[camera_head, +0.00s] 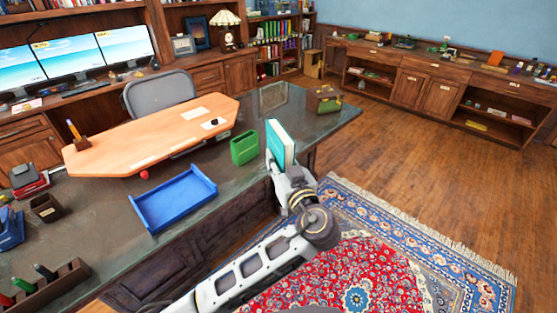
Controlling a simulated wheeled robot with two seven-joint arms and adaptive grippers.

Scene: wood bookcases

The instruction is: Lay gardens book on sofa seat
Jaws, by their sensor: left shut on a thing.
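My left gripper (276,171) is shut on a teal-covered book (279,146) with pale pages. The book is held upright near the right end of the dark desk, and I cannot read its title. Its lower part is hidden by the gripper. My left arm comes up from the bottom of the picture to it. I see no sofa in this view. My right gripper is not in view.
The dark desk (120,222) carries a blue tray (174,198), a green holder (244,148) and a small wooden box (324,99). A red patterned rug (350,280) and open wood floor (410,150) lie to the right.

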